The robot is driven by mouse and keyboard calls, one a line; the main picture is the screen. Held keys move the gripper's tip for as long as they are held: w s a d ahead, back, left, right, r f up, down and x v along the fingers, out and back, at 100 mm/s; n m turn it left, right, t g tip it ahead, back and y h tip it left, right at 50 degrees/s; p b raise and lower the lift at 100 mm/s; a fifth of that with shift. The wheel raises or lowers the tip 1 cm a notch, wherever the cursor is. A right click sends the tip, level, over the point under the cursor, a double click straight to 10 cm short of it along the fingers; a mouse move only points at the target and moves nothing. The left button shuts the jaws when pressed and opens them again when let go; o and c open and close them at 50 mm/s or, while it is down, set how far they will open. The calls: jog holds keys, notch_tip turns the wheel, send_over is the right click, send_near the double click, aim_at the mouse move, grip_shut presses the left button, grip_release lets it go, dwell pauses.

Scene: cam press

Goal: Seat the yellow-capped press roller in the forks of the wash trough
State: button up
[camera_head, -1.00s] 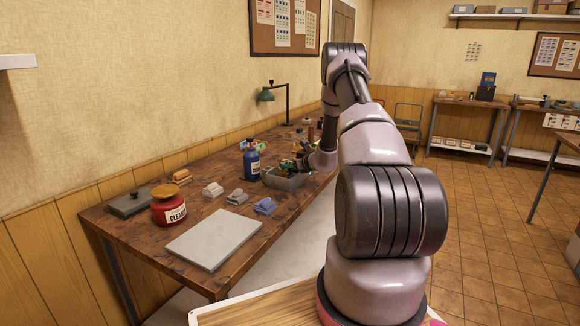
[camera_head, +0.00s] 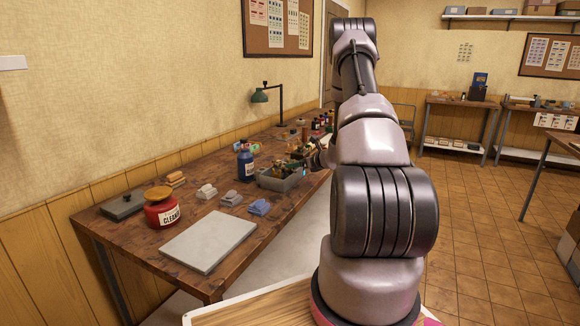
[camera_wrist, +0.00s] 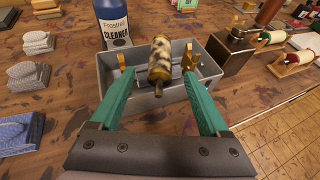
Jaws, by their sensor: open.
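The grey wash trough (camera_wrist: 112,82) is in front of my gripper in the wrist view; in the head view it stands on the long bench (camera_head: 265,183). A mottled dark and cream roller (camera_wrist: 159,62) shows over the trough, with a yellowish far end and a dark shaft towards me. It appears to be the press roller. My gripper (camera_wrist: 158,76) is open, its teal fingers to either side of the roller and apart from it. Brass-coloured pieces show by both fingertips; I cannot tell whether they are the forks. The roller's contact with the trough is unclear.
A blue cleaner bottle (camera_wrist: 112,22) stands just behind the trough at the left. Folded cloths (camera_wrist: 28,75) lie further left. A red cleaner jar (camera_head: 161,210) stands near a grey slab (camera_head: 208,240).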

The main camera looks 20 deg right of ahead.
jog(key=s+a+r+n+g+y, duration=0.3)
jog(key=s+a+r+n, duration=0.35)
jog(key=a+r, duration=0.45)
jog(key=s+a+r+n+g+y, duration=0.2)
jog(key=s+a+r+n, duration=0.45)
jog(key=a+r, duration=0.5)
jog(key=s+a+r+n+g+h, duration=0.1)
jog(key=s+a+r+n, duration=0.1)
jog(key=s+r+n, duration=0.4)
jog(key=s+a+r+n+g+h, duration=0.1)
jog(key=s+a+r+n+g, duration=0.15)
jog(key=s, duration=0.55)
jog(key=s+d+r+n+t+h, duration=0.1)
jog(key=s+n+h, duration=0.1)
jog(key=s, duration=0.4)
jog(key=s+d+r+n+t+h, duration=0.1)
jog(key=s+n+h, duration=0.1)
jog(key=s+n, duration=0.3)
jog(key=shift+s+d+r+t, duration=0.35)
jog(key=shift+s+d+r, duration=0.05)
jog(key=shift+s, duration=0.85)
jog(key=shift+o, duration=0.4)
